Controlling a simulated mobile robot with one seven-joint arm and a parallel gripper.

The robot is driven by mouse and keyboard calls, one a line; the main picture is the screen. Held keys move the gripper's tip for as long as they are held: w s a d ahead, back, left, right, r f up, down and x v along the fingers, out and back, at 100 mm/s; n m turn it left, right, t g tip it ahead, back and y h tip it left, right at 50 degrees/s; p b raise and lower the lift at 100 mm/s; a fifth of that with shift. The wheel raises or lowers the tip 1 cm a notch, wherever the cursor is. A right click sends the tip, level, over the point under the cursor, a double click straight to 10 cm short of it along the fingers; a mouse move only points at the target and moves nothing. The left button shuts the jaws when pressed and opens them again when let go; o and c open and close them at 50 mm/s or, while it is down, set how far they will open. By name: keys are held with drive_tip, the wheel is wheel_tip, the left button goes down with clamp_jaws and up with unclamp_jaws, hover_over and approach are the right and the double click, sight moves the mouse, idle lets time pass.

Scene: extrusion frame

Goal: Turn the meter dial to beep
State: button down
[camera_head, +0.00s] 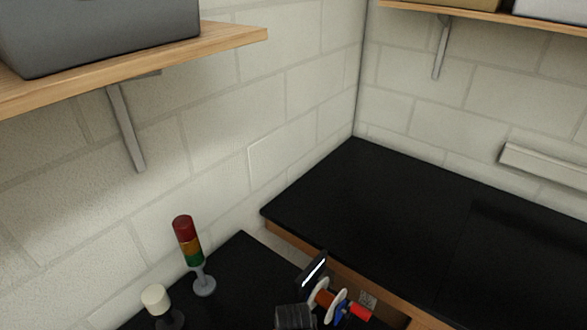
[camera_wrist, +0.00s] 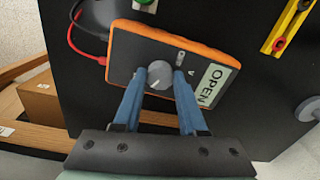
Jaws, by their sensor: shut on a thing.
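The meter (camera_wrist: 190,50) is an orange-edged box with a grey face, seen in the wrist view at the upper middle, tilted in the picture. Its round grey dial (camera_wrist: 159,77) sits between the two blue fingers of my gripper (camera_wrist: 160,80). The fingers are shut on the dial, one on each side. A label reading OPEN (camera_wrist: 212,84) and small symbols show on the meter's face right of the dial. Red and black leads (camera_wrist: 75,32) run from the meter's left side. In the head view I cannot make out the meter or its dial.
A signal tower (camera_head: 187,243) and a white-topped knob (camera_head: 156,298) stand on the black surface at lower left. Black counters (camera_head: 400,215) fill the corner. Wooden shelves (camera_head: 225,38) hang above. A yellow bar (camera_wrist: 285,27) lies right of the meter; a cardboard box (camera_wrist: 42,103) is at left.

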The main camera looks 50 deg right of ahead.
drive_tip(key=shift+c, duration=2.3)
unclamp_jaws()
drive_tip(key=shift+r, duration=0.1)
wheel_tip(320, 180, up, 13)
drive_tip(key=b, duration=0.2)
